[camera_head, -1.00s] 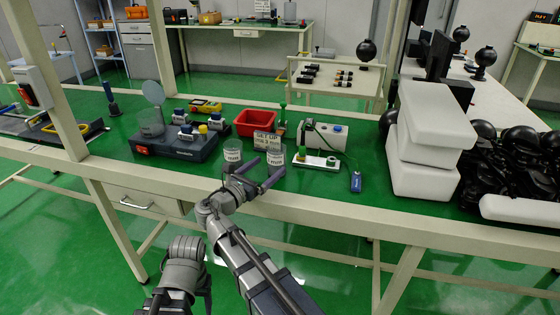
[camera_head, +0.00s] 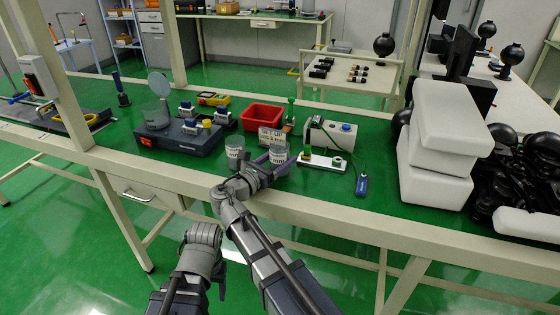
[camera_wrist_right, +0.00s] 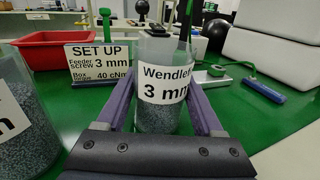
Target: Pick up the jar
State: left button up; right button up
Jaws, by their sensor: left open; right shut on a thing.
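A clear jar (camera_head: 278,150) with a white label stands on the green bench top. In the right wrist view the jar (camera_wrist_right: 158,105) is upright, labelled "Wendle... 3 mm", with grey grains inside. My right gripper (camera_head: 268,166) is shut on it, one purple finger on each side. The right gripper (camera_wrist_right: 160,118) also fills the lower wrist view. A second, similar jar (camera_head: 235,150) stands to the left, partly visible at the left edge of the wrist view (camera_wrist_right: 22,115). My left gripper (camera_head: 204,240) is low in front of the bench, away from the jars; its fingertips are mostly hidden.
A "SET UP" sign (camera_head: 271,137) and a red bin (camera_head: 262,117) stand behind the jars. A dark device (camera_head: 180,138) is to the left. A white device (camera_head: 335,135) and a blue tool (camera_head: 361,185) are to the right, before white blocks (camera_head: 435,170).

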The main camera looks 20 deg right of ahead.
grip_shut()
jog(key=shift+r, duration=0.2)
dwell(0.6)
notch_tip(320, 180, up, 10)
jog(key=p, duration=1)
jog(key=shift+f, duration=0.2)
